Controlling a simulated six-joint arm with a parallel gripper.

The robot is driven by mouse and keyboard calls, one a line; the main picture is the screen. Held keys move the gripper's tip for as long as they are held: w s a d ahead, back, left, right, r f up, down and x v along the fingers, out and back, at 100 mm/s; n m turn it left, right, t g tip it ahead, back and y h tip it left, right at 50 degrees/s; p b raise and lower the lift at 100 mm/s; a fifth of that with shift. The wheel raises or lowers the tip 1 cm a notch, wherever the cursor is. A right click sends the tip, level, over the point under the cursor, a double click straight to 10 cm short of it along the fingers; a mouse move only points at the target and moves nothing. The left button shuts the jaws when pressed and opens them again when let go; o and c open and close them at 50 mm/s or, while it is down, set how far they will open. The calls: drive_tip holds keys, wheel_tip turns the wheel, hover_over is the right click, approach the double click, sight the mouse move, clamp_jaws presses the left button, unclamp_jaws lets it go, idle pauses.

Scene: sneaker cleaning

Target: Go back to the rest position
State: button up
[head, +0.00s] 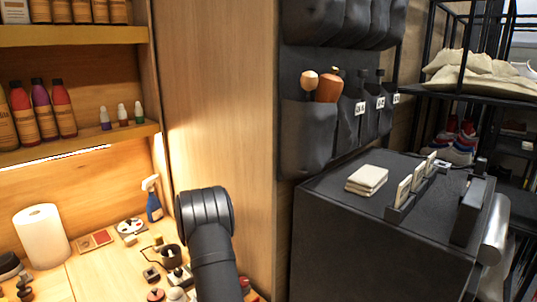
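A dark grey, jointed part of my own arm rises at the bottom centre of the head view, in front of the wooden cabinet side. My gripper does not show, so its fingers and anything in them cannot be seen. The task names no other object.
Left, a wooden bench holds a paper towel roll (41,236), a blue spray bottle (152,199) and small items. Shelves above hold bottles (40,110). Right stands a dark cabinet (345,232) with folded cloths (367,179) under a hanging pocket organizer (307,133). A rack (470,95) stands behind.

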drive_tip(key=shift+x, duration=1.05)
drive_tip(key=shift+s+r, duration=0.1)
